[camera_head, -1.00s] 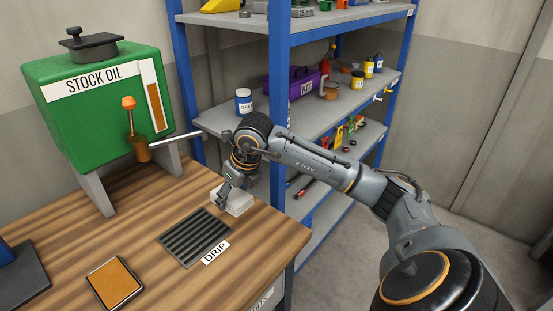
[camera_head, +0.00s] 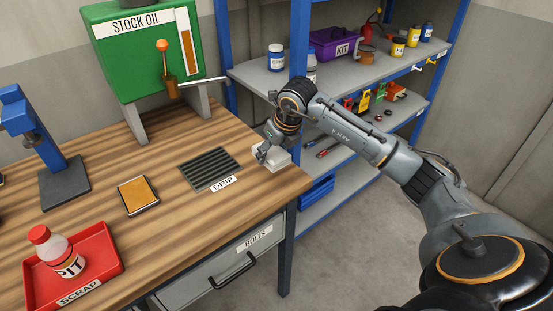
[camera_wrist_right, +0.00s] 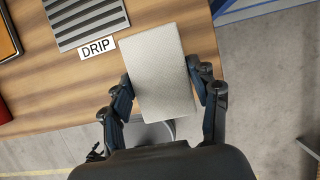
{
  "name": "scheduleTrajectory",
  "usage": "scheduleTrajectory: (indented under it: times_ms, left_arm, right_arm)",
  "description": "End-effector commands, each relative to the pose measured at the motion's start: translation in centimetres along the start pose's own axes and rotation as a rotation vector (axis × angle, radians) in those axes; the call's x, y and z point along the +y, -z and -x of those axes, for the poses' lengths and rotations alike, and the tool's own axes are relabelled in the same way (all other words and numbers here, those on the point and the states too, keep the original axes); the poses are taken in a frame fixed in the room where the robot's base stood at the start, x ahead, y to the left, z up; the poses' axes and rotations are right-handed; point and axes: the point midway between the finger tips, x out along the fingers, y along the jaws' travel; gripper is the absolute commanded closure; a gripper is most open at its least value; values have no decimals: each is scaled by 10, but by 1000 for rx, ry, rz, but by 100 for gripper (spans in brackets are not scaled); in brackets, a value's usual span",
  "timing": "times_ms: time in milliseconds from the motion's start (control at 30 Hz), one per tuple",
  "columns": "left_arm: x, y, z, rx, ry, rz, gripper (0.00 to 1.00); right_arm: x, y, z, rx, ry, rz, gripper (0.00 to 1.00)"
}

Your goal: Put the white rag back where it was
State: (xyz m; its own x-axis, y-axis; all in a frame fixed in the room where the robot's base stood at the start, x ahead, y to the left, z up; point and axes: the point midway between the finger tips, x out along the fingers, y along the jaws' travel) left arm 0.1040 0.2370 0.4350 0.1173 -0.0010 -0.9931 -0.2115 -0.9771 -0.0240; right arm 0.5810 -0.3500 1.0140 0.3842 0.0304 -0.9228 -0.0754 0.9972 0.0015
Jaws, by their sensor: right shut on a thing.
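The white rag (camera_head: 272,157) is a pale folded block at the right end of the wooden workbench, beside the drip grate (camera_head: 209,169). My right gripper (camera_head: 268,154) is shut on it from above. In the right wrist view the rag (camera_wrist_right: 158,72) sits between the two fingers of the right gripper (camera_wrist_right: 160,97), near the bench edge and right of the DRIP label. I cannot tell whether the rag touches the bench top. My left gripper is not in view.
The green stock oil tank (camera_head: 150,50) stands behind the grate. An orange-topped pad (camera_head: 138,195) and a red scrap tray (camera_head: 113,247) holding a bottle lie to the left. Blue-framed shelves (camera_head: 270,82) stand behind the arm. The bench top (camera_head: 180,215) in front of the grate is clear.

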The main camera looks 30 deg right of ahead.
Motion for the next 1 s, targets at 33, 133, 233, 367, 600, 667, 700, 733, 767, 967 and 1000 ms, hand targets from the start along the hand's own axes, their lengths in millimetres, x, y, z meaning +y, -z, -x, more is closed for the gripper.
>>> scheduleTrajectory:
  times_ms: [33,133,233,367,600,667,700,733,767,967,1000]
  left_arm:
    - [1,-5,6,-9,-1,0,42]
    - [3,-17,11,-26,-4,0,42]
    - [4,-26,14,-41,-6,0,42]
    - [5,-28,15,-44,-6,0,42]
    - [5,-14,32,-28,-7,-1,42]
    - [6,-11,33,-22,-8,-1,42]
    - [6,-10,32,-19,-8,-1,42]
    - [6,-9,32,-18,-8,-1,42]
    - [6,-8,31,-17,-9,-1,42]
    - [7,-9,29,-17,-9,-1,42]
    - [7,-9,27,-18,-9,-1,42]
  right_arm:
    - [-6,1,-11,9,-1,-2,69]
    - [-15,-1,-29,6,-2,-1,69]
    - [-22,-2,-41,4,-2,1,69]
    - [-26,-3,-50,3,-2,2,69]
    - [-30,7,-78,5,-1,1,69]
    - [-30,8,-81,3,-1,2,69]
    - [-30,8,-83,3,-1,2,69]
    - [-30,8,-83,2,-1,3,69]
    - [-30,8,-83,2,-1,3,69]
    - [-30,9,-85,2,0,3,69]
    - [-30,10,-87,2,0,3,69]
